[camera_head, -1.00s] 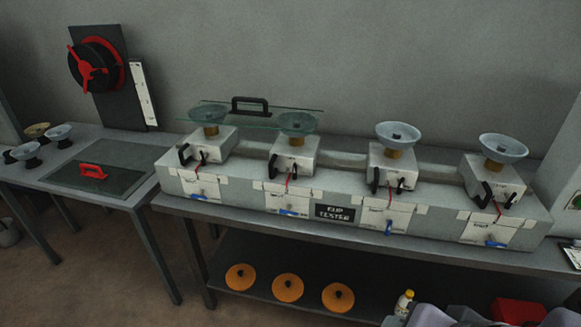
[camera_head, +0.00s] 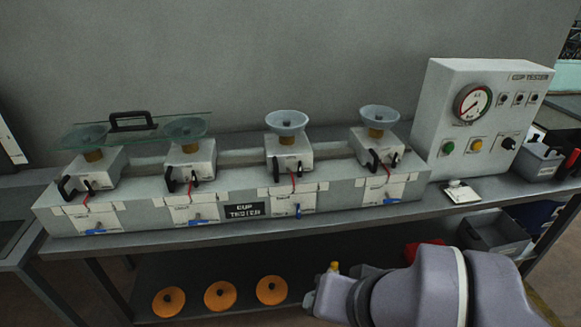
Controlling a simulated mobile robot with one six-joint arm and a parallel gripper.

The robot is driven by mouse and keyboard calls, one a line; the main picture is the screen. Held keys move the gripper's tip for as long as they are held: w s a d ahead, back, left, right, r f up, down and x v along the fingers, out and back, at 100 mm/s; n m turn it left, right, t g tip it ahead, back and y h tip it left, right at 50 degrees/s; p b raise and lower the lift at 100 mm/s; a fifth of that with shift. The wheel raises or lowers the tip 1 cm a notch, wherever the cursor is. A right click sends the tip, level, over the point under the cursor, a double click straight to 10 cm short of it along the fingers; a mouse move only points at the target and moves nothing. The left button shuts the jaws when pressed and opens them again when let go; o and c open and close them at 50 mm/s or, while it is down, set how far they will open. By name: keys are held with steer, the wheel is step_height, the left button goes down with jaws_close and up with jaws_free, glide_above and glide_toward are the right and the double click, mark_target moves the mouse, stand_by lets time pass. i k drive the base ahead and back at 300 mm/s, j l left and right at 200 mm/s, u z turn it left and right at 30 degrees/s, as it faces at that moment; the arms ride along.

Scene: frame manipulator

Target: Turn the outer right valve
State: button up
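The outer right valve (camera_head: 391,201) is a small blue handle low on the front of the rightmost unit of the cup tester (camera_head: 245,210). It looks roughly horizontal. The second valve from the right (camera_head: 298,211) is blue and upright. The two left valves, the outer left one (camera_head: 95,232) and its neighbour (camera_head: 198,222), look roughly horizontal. My grey-purple arm crosses the bottom right, below and in front of the bench, well apart from the valves. No gripper fingers can be made out.
A control box (camera_head: 487,115) with a gauge and buttons stands right of the tester. A glass plate with a black handle (camera_head: 130,121) lies over the two left cups. Orange discs (camera_head: 221,295) lie on the lower shelf. Grey bins (camera_head: 495,235) are at the right.

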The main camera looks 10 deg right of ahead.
mark_target(390, 200)
steer(key=i+l, duration=0.7)
steer(key=l+z, duration=0.05)
steer(key=l, duration=0.05)
